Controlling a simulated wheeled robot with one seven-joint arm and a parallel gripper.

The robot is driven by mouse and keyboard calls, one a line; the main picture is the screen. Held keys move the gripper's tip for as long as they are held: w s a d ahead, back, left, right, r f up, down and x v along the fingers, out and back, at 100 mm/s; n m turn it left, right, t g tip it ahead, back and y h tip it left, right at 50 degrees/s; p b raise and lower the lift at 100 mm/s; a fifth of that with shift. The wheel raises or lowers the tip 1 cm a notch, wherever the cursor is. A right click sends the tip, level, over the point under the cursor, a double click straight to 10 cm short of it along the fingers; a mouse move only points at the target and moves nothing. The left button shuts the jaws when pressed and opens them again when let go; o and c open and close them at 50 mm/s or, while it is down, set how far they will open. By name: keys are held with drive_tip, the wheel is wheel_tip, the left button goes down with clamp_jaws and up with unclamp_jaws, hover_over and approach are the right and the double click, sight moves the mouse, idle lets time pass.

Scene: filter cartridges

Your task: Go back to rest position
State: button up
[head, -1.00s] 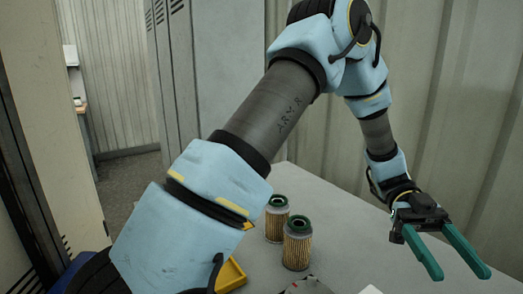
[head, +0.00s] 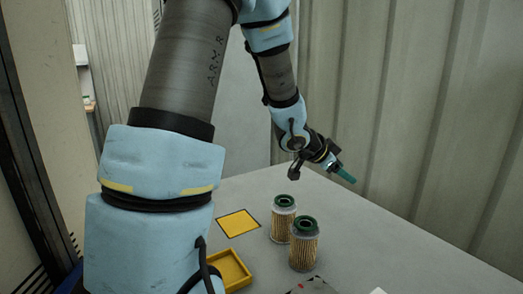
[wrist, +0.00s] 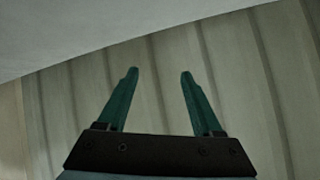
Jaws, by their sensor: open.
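My gripper (head: 343,173) is in the air above the back part of the grey table, beyond the filter cartridges and apart from them. In the wrist view my gripper (wrist: 158,75) shows two green fingers spread apart with nothing between them. Two filter cartridges with green tops and pleated tan sides stand upright on the table: a rear one (head: 283,222) and a front one (head: 304,248). The front one partly covers the rear one in the head view.
The grey table (head: 400,243) is bare to the right of the cartridges. A yellow square with a dark border (head: 238,223) lies left of them. A yellow tray (head: 236,272) is partly hidden by my arm. A ribbed wall (head: 420,110) stands behind the table.

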drive_tip(key=a+f+n+t+y, duration=0.15)
drive_tip(key=a+n+y, duration=0.6)
drive_tip(key=a, duration=1.15)
drive_tip(key=s+a+f+n+g+y, duration=0.1)
drive_tip(key=s+a+f+n+g, duration=0.2)
drive_tip(key=s+a, duration=0.8)
drive_tip(key=s+n+g, duration=0.2)
drive_tip(key=n, duration=0.2)
